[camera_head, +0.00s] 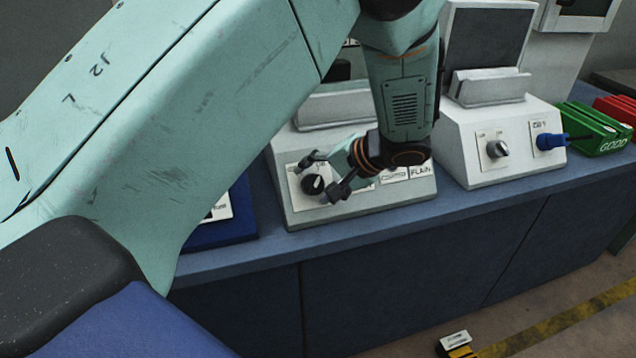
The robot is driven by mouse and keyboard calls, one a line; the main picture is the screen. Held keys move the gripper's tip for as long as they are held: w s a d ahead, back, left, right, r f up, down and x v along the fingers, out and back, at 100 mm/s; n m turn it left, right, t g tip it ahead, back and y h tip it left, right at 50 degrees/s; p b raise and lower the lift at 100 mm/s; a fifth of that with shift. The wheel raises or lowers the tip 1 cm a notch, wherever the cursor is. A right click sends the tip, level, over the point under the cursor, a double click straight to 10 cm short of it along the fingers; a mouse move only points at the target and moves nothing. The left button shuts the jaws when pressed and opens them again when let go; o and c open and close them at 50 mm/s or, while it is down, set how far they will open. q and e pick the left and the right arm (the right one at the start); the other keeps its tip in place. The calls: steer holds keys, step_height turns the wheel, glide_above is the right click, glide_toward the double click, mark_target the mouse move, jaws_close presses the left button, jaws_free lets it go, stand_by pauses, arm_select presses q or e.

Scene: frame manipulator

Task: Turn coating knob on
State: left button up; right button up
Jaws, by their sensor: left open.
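A black round knob (311,186) sits on a light plate on the sloped front of a grey-white machine (300,217). The machine also bears small label plates (420,171), one reading "PLAIN"; the other's lettering is too small to read surely. My left gripper (319,178) is open, its two fingers at the knob, one above and one at its lower right. I cannot tell whether they touch the knob. My left arm comes in from the left and hides part of this machine. My right gripper is not in view.
A second white machine (515,170) with a grey knob (496,149) and a blue handle (551,141) stands to the right. Beyond it are green (597,133) and red (617,108) trays. All stand on a blue bench (380,222).

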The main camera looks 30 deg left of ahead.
mark_target(318, 183)
arm_select(q)
step_height(318, 183, up, 9)
steer(key=shift+f, duration=0.15)
steer(key=shift+r, duration=0.4)
